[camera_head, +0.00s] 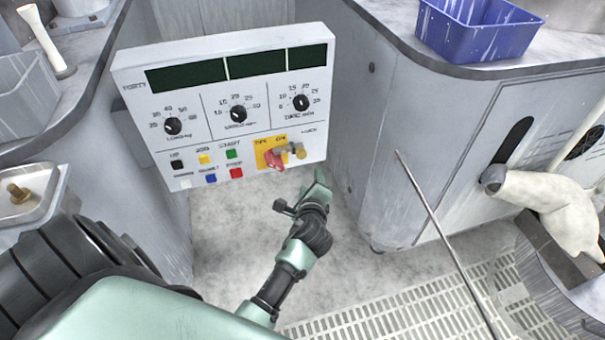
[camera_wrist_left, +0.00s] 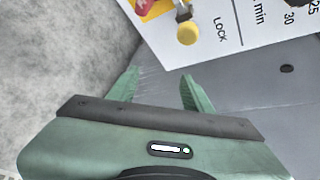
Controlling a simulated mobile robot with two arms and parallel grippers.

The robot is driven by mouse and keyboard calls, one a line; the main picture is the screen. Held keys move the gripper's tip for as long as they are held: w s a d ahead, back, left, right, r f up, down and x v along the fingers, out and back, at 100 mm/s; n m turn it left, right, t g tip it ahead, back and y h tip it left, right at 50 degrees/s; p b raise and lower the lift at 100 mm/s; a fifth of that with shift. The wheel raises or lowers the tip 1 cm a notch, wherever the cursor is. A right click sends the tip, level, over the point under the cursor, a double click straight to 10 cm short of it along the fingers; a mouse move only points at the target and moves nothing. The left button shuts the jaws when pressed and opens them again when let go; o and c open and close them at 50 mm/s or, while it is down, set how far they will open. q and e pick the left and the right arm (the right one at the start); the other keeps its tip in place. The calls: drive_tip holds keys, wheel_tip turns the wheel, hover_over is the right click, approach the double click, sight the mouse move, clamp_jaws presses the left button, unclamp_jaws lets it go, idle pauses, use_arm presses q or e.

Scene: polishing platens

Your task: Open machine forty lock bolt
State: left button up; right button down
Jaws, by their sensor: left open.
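The control panel (camera_head: 188,101) marked FORTY is white with dark displays, dials and coloured buttons. At its lower right, the lock bolt (camera_head: 300,151) with a round brass knob sits under the word LOCK, beside a red switch (camera_head: 273,158) on a yellow plate. In the left wrist view, the knob of the lock bolt (camera_wrist_left: 187,34) shows yellow, above and beyond the fingertips. My left gripper (camera_head: 316,186) is just below the panel's lower edge, apart from the bolt. The left wrist view shows its green fingers (camera_wrist_left: 158,80) spread and empty. My right gripper is not in view.
A blue bin (camera_head: 475,38) stands on the right counter. A thin metal rod (camera_head: 440,232) slants in front of the right cabinet (camera_head: 385,130). A grey bin (camera_head: 22,95) and a white-handled tool (camera_head: 45,40) are at left. Floor below the panel is clear.

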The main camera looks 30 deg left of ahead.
use_arm(q)
drive_tip(key=y+b, duration=0.1)
drive_tip(key=y, duration=0.1)
approach(302, 156)
drive_tip(key=x, duration=0.4)
drive_tip(key=shift+m, duration=0.4)
drive_tip(key=b+x, duration=0.1)
drive_tip(key=x, duration=0.4)
drive_tip(key=shift+w+a+f, duration=0.1)
drive_tip(key=shift+w+a, duration=0.1)
drive_tip(key=shift+a, duration=0.05)
drive_tip(key=shift+w+a+f+b, duration=0.15)
drive_tip(key=shift+w+a+b, duration=0.15)
drive_tip(key=shift+w+a, duration=0.15)
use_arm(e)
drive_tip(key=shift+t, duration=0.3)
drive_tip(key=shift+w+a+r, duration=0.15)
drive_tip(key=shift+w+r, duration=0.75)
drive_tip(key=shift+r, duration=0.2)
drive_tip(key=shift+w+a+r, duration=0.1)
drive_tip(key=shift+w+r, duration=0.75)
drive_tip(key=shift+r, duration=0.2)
use_arm(q)
drive_tip(key=shift+d, duration=0.1)
clamp_jaws()
drive_tip(key=shift+f, duration=0.1)
